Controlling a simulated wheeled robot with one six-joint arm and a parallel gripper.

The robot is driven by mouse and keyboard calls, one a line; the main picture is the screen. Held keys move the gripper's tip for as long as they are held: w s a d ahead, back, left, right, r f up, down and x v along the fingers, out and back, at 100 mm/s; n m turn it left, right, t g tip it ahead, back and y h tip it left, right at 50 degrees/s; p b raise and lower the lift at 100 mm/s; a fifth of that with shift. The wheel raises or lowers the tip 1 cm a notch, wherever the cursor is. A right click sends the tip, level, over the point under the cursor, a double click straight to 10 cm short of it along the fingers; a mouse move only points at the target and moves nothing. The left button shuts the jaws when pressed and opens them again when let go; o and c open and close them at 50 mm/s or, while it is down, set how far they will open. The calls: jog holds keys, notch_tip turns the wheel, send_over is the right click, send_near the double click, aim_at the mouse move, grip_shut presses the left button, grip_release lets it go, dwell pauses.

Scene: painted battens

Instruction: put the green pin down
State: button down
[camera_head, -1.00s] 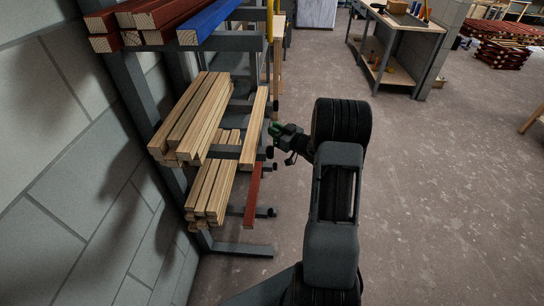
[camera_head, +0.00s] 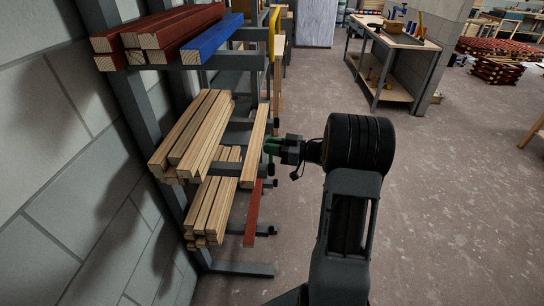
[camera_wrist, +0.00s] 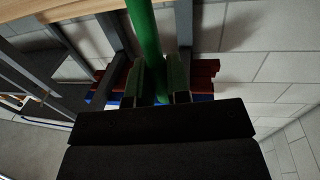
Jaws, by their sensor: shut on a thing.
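The green pin (camera_wrist: 146,38) is a long round rod in the wrist view. It runs from the top edge down between the two fingers of my gripper (camera_wrist: 159,82), which is shut on it. In the head view my gripper (camera_head: 275,146) is a small green and dark shape just right of a single pale batten on the rack's middle arms. The pin is too small there to tell from the fingers. Its far end is out of the wrist view, and I cannot tell whether it touches the rack.
The grey rack (camera_head: 248,269) holds pale battens (camera_head: 196,130), red battens (camera_head: 150,30), a blue batten (camera_head: 213,38) and a low red batten (camera_head: 252,215). A block wall stands at left. A workbench (camera_head: 392,40) stands at the back right. The floor (camera_head: 455,200) at right is clear.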

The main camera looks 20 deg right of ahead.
aim_at(271, 165)
jog(key=shift+f, duration=1.9)
jog(key=c, duration=1.1)
grip_release()
